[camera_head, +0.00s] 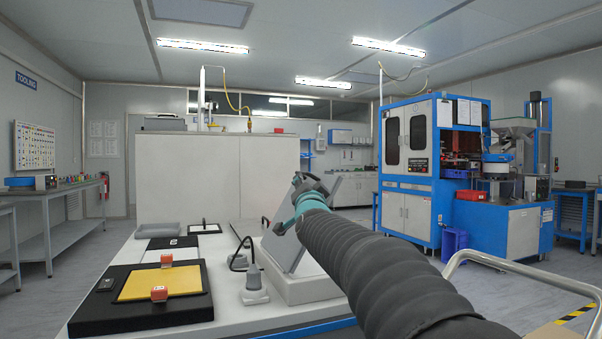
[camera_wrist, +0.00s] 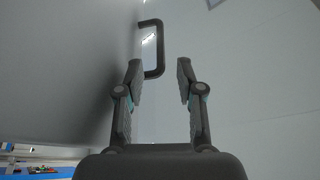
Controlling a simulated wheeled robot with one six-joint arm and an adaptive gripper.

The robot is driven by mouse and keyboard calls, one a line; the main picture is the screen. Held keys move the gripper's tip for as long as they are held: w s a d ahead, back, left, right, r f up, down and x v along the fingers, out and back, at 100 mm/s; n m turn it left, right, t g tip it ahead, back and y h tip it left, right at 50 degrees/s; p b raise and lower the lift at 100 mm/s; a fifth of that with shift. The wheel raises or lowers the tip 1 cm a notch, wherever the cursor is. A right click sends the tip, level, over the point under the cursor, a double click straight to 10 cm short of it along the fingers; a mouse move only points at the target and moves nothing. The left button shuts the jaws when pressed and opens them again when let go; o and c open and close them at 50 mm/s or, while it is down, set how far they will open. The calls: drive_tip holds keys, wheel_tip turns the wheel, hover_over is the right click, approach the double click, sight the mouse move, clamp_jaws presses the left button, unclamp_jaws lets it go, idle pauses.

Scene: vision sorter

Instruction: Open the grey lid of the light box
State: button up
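The light box (camera_head: 300,288) is a pale box on the white bench, partly hidden by my arm. Its grey lid (camera_head: 288,240) stands raised and steeply tilted above it. In the wrist view the lid (camera_wrist: 65,70) fills the left side as a grey surface. A dark, squared handle (camera_wrist: 159,40) sticks out from it. My gripper (camera_wrist: 159,70) is open, with a clear gap between its fingers. The near end of the handle shows between the fingertips, with no visible grip on it. In the head view my gripper (camera_head: 302,184) is near the lid's upper edge, its fingers small and unclear.
A black-framed yellow panel (camera_head: 160,283) with two small orange-red blocks lies on the bench's left. A grey tray (camera_head: 157,230) is behind it. A grey device with a cable (camera_head: 254,288) stands beside the light box. A blue-framed machine (camera_head: 407,150) stands back right.

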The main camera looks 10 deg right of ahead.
sight(302, 172)
drive_tip(key=p+x, duration=0.2)
drive_tip(key=x, duration=0.6)
clamp_jaws()
